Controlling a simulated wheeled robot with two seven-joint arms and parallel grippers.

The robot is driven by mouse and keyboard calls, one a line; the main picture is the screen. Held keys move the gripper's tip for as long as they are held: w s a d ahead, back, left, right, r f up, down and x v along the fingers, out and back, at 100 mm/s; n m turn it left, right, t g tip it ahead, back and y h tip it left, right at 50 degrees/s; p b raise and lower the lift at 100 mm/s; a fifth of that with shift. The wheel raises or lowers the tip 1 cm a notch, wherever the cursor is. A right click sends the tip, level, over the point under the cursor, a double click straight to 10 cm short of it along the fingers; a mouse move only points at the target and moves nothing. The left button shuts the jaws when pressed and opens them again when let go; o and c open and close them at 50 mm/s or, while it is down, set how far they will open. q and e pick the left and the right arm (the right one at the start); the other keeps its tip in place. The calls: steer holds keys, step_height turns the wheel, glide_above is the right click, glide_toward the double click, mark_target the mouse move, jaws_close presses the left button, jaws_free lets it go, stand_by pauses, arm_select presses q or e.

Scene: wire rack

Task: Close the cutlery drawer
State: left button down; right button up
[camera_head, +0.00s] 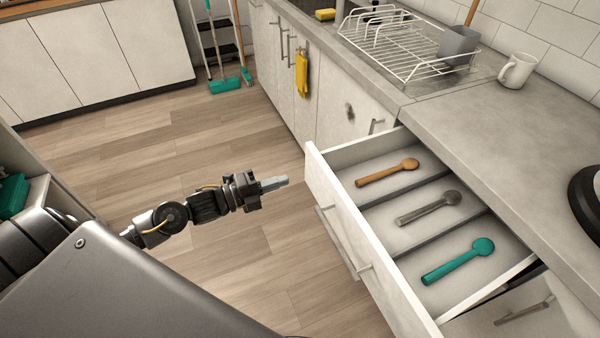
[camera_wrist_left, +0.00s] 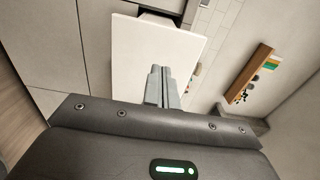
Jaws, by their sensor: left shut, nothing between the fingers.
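The cutlery drawer (camera_head: 362,257) is pulled out from the counter on the right in the head view. Its compartments hold a wooden spoon (camera_head: 387,173), a grey spoon (camera_head: 428,208) and a teal spoon (camera_head: 458,262), one in each. My left gripper (camera_head: 284,182) is shut and empty, to the left of the drawer front, apart from it. In the left wrist view the shut fingers (camera_wrist_left: 162,84) point toward a pale panel (camera_wrist_left: 150,45), seemingly the drawer front. My right gripper is in neither view.
A yellow cloth (camera_head: 302,75) hangs on a cabinet handle. The wooden floor (camera_head: 150,130) left of the drawer is clear.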

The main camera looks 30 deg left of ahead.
mark_target(311, 171)
arm_select(q)
steer(key=x, duration=0.6)
steer(key=shift+w+p, duration=0.15)
steer(key=shift+p, duration=0.25)
steer(key=shift+w+d, duration=0.1)
